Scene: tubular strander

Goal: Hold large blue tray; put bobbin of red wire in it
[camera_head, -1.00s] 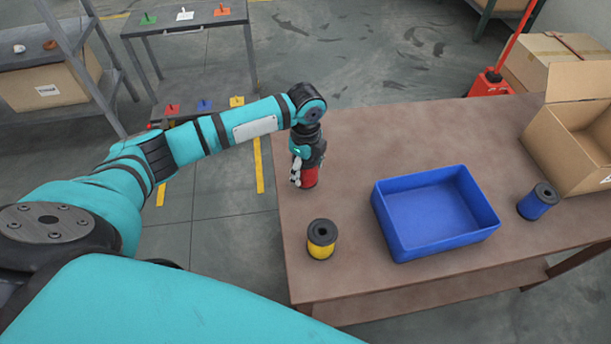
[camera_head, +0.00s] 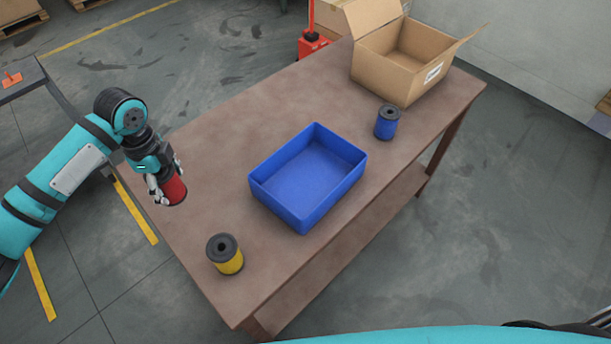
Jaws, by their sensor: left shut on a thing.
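The large blue tray (camera_head: 268,203) lies empty on the brown table, near its middle. My left gripper (camera_head: 166,184) is at the table's left edge, to the left of the tray. It is shut on the bobbin of red wire (camera_head: 174,191), which is partly hidden by the fingers. I cannot tell whether the bobbin is clear of the table top. My right gripper is not in view; a teal part of my body shows at the bottom right.
A bobbin of yellow wire (camera_head: 228,261) stands at the near left of the table (camera_head: 215,165). A bobbin of blue wire (camera_head: 387,122) stands right of the tray. An open cardboard box (camera_head: 385,72) sits at the far end. Bare table lies between the red bobbin and the tray.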

